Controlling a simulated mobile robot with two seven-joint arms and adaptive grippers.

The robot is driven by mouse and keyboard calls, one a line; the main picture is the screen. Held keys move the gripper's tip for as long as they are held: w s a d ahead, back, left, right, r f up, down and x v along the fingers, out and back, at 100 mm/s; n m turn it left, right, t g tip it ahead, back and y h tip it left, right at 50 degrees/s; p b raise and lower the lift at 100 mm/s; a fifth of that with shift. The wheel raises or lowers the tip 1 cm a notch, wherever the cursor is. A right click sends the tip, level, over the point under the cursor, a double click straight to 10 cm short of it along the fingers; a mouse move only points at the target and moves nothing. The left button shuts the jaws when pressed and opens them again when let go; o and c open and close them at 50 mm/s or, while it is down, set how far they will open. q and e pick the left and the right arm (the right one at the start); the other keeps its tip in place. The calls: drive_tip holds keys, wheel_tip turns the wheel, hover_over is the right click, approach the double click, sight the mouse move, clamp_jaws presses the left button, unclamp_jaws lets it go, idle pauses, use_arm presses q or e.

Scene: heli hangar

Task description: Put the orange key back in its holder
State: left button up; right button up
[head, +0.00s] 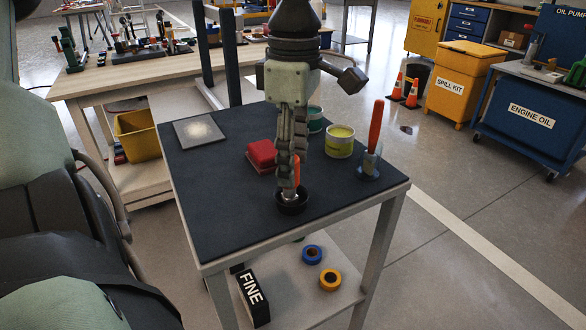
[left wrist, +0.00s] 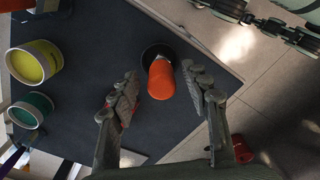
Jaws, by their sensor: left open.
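An orange-handled piece, which I take as the key (left wrist: 160,82), stands in a round black cup (head: 291,203) on the dark tabletop. My left gripper (head: 292,182) points straight down over it and hides most of it in the head view. In the left wrist view the open fingers of my left gripper (left wrist: 165,100) are on either side of the orange handle, with gaps on both sides. Another upright orange handle (head: 376,123) stands in a blue-grey base (head: 369,166) at the table's right. I cannot tell which of these is the key's holder. My right gripper is not identifiable.
A red block (head: 261,154), a yellow-topped jar (head: 340,142) and a green-rimmed jar (head: 315,120) stand close behind my gripper. A grey plate (head: 200,132) lies at the back left. The tabletop's left front (head: 215,225) is clear. Tape rolls (head: 330,279) lie on the lower shelf.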

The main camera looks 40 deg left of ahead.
use_arm(q)
wheel_tip(320, 180, up, 8)
drive_tip(key=shift+r+p, duration=0.1)
drive_tip(key=shift+p, duration=0.2)
drive_tip(key=shift+r, duration=0.5)
use_arm(e)
drive_tip(key=shift+x, duration=1.15)
use_arm(q)
drive_tip(key=shift+f, duration=0.1)
use_arm(e)
drive_tip(key=shift+s+a, duration=0.1)
drive_tip(key=shift+a, duration=0.05)
